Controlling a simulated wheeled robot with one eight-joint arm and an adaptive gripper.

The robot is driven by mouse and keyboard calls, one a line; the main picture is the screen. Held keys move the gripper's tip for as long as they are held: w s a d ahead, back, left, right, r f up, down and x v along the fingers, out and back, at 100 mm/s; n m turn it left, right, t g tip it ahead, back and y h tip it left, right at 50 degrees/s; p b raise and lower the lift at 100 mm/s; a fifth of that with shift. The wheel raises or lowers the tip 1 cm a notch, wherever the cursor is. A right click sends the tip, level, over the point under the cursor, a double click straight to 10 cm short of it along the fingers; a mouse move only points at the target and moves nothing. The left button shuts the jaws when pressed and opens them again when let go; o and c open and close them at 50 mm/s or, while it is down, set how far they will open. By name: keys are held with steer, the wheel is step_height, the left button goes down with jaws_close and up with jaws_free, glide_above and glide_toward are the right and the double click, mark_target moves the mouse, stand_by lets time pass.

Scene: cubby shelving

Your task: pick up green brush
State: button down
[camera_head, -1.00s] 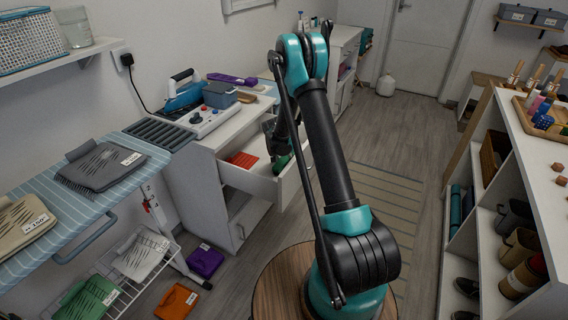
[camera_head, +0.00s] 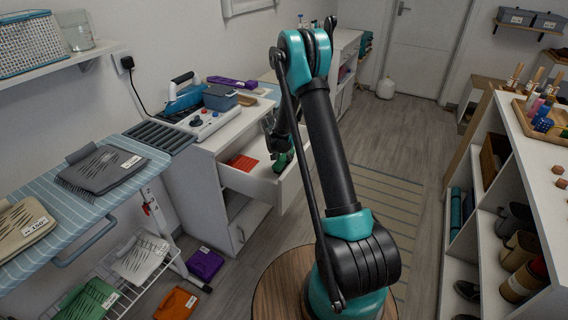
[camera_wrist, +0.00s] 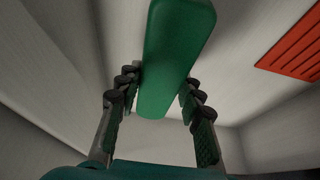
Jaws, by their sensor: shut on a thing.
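The green brush (camera_wrist: 176,55) fills the upper middle of the wrist view as a long rounded green piece. My gripper (camera_wrist: 160,95) has a finger on each side of its near end and is shut on it. In the head view the green brush (camera_head: 282,162) is a small green patch at my gripper (camera_head: 279,148), in the open white drawer (camera_head: 262,187). The arm hides part of it. I cannot tell whether the brush still touches the drawer bottom.
An orange-red slotted piece (camera_head: 242,162) lies in the same drawer, and it shows at the right of the wrist view (camera_wrist: 297,48). The drawer walls stand close around my gripper. A white counter with a control panel (camera_head: 207,120) stands above the drawer.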

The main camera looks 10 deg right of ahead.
mark_target(284, 157)
step_height(284, 157, up, 17)
steer(key=shift+r, duration=0.2)
